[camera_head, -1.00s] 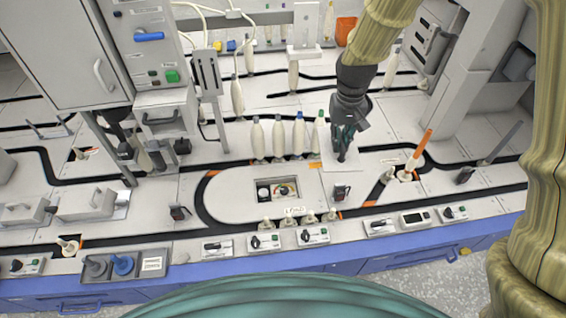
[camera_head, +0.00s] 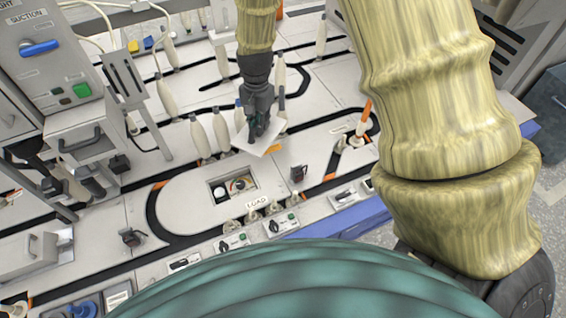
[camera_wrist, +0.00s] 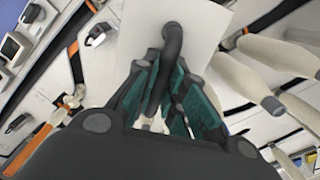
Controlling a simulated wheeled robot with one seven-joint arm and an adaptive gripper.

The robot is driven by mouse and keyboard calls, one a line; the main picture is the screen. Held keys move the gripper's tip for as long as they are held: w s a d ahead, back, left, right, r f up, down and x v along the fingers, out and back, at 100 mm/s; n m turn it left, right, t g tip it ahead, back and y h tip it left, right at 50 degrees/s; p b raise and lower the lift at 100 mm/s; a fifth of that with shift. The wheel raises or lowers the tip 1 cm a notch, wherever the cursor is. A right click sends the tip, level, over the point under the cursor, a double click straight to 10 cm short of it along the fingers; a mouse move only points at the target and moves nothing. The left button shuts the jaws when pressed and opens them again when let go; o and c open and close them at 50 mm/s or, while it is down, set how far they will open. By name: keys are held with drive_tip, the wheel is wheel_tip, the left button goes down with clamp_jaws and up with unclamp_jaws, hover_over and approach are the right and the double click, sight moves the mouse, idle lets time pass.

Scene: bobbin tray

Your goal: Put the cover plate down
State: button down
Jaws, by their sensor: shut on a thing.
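The cover plate (camera_head: 247,147) is a thin white square with a dark upright handle (camera_wrist: 172,45). My gripper (camera_head: 260,130) is shut on that handle, its teal-padded fingers around it in the wrist view (camera_wrist: 170,80). The plate hangs below the fingers, apparently above the table; its exact height is unclear. It is behind and slightly right of a rectangular opening (camera_head: 233,187) with a gauge and a round white part inside, in a rounded white island. The plate does not cover the opening.
Cream bobbins (camera_head: 199,137) stand just left of the plate, some close to it. A small black device (camera_head: 298,174) stands right of the opening. A LOAD label (camera_head: 257,203) and knobs line the front. An orange-tipped post (camera_head: 364,118) stands further right.

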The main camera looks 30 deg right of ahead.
sight(283, 125)
drive_tip(key=d+f+m+b, duration=0.2)
drive_tip(key=f+m, duration=0.2)
drive_tip(key=f, duration=0.2)
drive_tip(key=d+f+m+b, duration=0.2)
drive_tip(key=d+f+m, duration=0.1)
drive_tip(key=f, duration=0.4)
drive_tip(key=d+f+m+b, duration=0.2)
drive_tip(key=f+m+b, duration=0.1)
drive_tip(key=f+m, duration=0.2)
drive_tip(key=shift+d+f, duration=0.4)
drive_tip(key=shift+f, duration=0.25)
drive_tip(key=shift+f, duration=0.1)
drive_tip(key=c, duration=1.5)
unclamp_jaws()
wheel_tip(283, 125, up, 12)
drive_tip(key=p, duration=0.5)
